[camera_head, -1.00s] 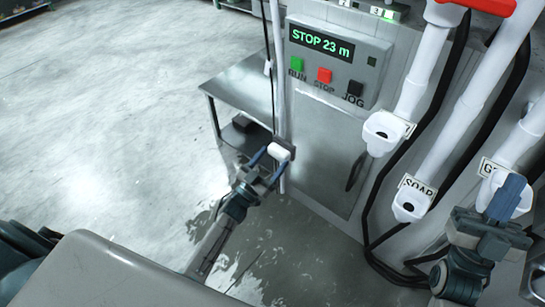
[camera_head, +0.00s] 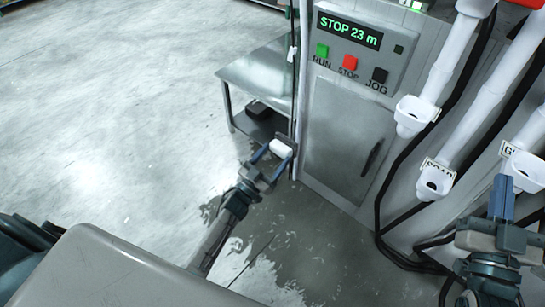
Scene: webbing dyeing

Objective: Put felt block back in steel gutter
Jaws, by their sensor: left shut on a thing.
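A small white block (camera_head: 280,147), which looks like the felt block, sits between the blue fingers of my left gripper (camera_head: 271,157). The gripper is shut on it, near a thin upright post at the left side of the control cabinet. A small grey metal piece (camera_head: 287,139) shows right behind the block; I cannot tell if they touch. I cannot make out for sure which part is the steel gutter. My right gripper (camera_head: 502,198) is at the right edge, its blue fingers pointing up below a white funnel; its finger gap is not clear.
A steel table (camera_head: 258,75) with a dark box (camera_head: 258,110) on its lower shelf stands behind the post. The control cabinet (camera_head: 345,120) has a panel reading STOP 23 m. White pipes with funnels (camera_head: 433,182) and black hoses fill the right. The wet floor (camera_head: 290,240) in front is open.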

